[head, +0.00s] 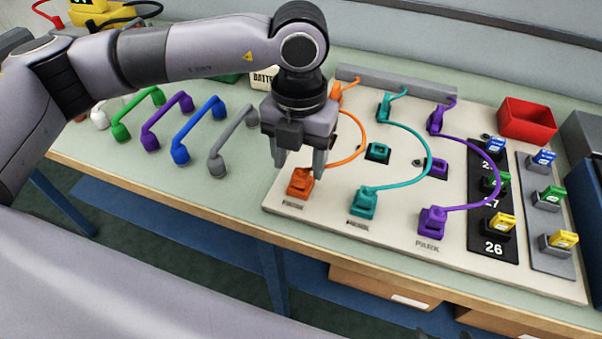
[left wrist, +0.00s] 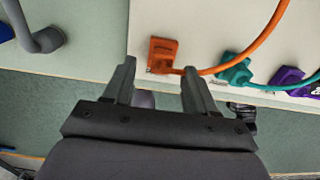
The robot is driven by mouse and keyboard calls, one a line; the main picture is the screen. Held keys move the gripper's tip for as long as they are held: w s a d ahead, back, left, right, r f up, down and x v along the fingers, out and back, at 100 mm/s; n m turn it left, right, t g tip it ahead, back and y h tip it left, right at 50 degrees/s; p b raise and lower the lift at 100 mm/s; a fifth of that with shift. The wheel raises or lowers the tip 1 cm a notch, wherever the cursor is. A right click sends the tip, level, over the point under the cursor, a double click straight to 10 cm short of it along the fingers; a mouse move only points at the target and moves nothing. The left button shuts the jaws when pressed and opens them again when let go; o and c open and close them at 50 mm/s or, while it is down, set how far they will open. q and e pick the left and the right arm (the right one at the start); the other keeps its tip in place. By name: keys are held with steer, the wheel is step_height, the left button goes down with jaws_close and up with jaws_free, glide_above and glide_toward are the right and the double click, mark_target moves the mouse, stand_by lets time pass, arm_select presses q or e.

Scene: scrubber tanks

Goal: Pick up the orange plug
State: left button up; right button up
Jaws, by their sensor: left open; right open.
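The orange plug (head: 299,184) stands in the front-left corner of the pale board (head: 393,216), at the front end of an orange cable (head: 352,152) that curves to the back of the board. My left gripper (head: 301,164) points down above the plug, its jaws open and empty. In the left wrist view the orange plug (left wrist: 162,52) lies just beyond the gap between the open fingertips (left wrist: 158,68), with its cable leaving to the right. My right gripper is in neither view.
A teal plug (head: 363,202) and a purple plug (head: 432,221) stand right of the orange one, with curved cables. Several coloured handle-shaped leads, including a grey one (head: 231,141), lie left of the board. A red bin (head: 526,119) stands at the back right.

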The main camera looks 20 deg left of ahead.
arm_select(q)
steer(key=shift+d+f, duration=0.1)
steer(key=shift+f, duration=1.35)
jaws_close()
steer(key=shift+r, duration=0.15)
step_height(320, 180, up, 19)
steer(key=b, duration=0.6)
glide_above(301, 173)
step_height(301, 173, down, 6)
steer(key=shift+r, duration=0.15)
